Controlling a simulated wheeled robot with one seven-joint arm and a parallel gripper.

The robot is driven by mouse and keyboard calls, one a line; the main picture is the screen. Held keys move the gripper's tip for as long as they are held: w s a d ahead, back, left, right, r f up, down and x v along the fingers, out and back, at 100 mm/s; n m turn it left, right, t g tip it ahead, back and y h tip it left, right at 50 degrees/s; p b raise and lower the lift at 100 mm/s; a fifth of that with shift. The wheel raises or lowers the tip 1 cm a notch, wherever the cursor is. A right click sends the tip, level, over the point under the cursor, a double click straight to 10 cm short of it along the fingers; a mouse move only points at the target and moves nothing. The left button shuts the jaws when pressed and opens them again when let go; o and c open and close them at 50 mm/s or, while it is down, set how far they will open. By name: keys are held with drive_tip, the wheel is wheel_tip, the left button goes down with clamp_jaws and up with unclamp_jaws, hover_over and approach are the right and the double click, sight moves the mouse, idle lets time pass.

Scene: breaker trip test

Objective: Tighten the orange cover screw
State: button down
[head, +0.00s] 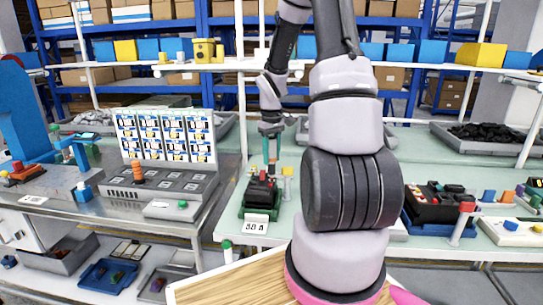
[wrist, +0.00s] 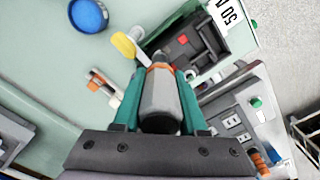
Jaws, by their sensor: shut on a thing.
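My gripper (wrist: 158,95) has teal fingers shut on a grey cylindrical tool (wrist: 158,100) with an orange band near its far end. In the head view my gripper (head: 270,150) hangs upright just above a black breaker unit (head: 262,190) on a green base. The unit, with a red part on top, also shows in the wrist view (wrist: 208,62), beyond the tool and to its right. The tool's tip is hidden, so I cannot tell whether it touches anything. I cannot make out the orange cover screw for certain.
A yellow-topped post (head: 288,172) stands right beside the unit. A grey console (head: 160,185) with an orange knob (head: 138,172) is to the left. A blue round container (wrist: 88,15) lies on the bench. Another black unit (head: 440,205) sits right of my arm.

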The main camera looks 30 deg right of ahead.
sight(271, 138)
drive_tip(key=shift+f, duration=0.75)
idle(1.8)
idle(1.0)
drive_tip(key=shift+r, duration=3)
